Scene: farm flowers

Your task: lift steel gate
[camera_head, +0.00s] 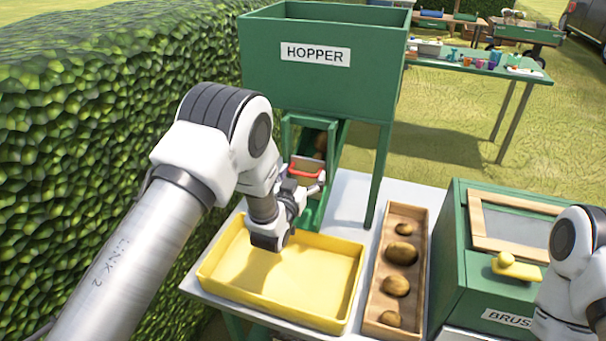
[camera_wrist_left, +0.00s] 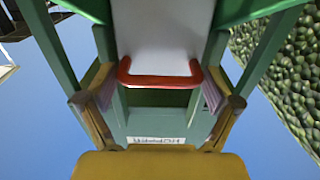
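The steel gate is a plain grey plate (camera_wrist_left: 168,30) in the chute under the hopper, with a red bar handle (camera_head: 305,170). In the left wrist view the red handle (camera_wrist_left: 160,80) lies across the middle, between the two fingers of my left gripper (camera_wrist_left: 157,102). The fingers are spread wide, with gaps on both sides of the handle, and appear empty. In the head view my left gripper (camera_head: 304,186) is at the chute front, close to the handle; the arm partly hides it. My right arm enters at the right edge, with its gripper out of frame.
The green hopper (camera_head: 323,95) stands over the chute; a brown lump (camera_head: 320,142) shows inside. A yellow tray (camera_head: 345,282) lies below my left wrist. A wooden trough (camera_head: 418,225) with several potatoes and a green brush box (camera_head: 447,265) stand right. A hedge (camera_head: 90,110) borders the left.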

